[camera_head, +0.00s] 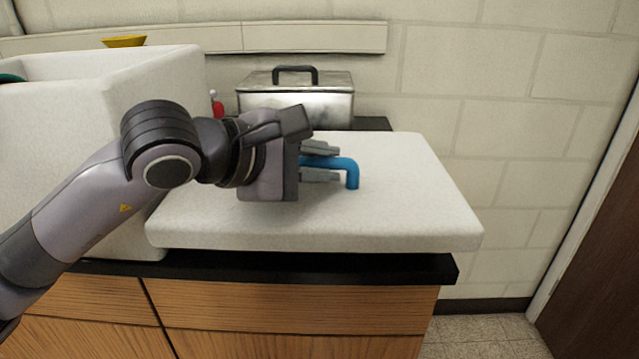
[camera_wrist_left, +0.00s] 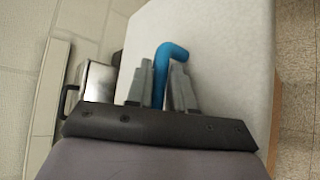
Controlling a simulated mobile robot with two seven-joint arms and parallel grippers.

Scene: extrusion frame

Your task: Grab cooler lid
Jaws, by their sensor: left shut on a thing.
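The cooler lid (camera_head: 400,215) is a thick white slab with a blue bar handle (camera_head: 352,172) on top. It lies flat on the counter, beside the open white cooler body (camera_head: 75,110). My left gripper (camera_head: 322,162) reaches in from the left, with its fingers on either side of the handle. It is shut on the handle. In the left wrist view the blue handle (camera_wrist_left: 160,75) runs between the two fingers, with its bent end past the fingertips; the white lid (camera_wrist_left: 220,50) lies beyond. My right gripper is in neither view.
A metal box with a black-handled lid (camera_head: 297,97) stands behind the cooler lid. The counter's black front edge (camera_head: 300,265) runs below the lid. A yellow item (camera_head: 124,41) and a red item (camera_head: 217,104) show near the cooler body. Open floor (camera_head: 485,330) lies to the right.

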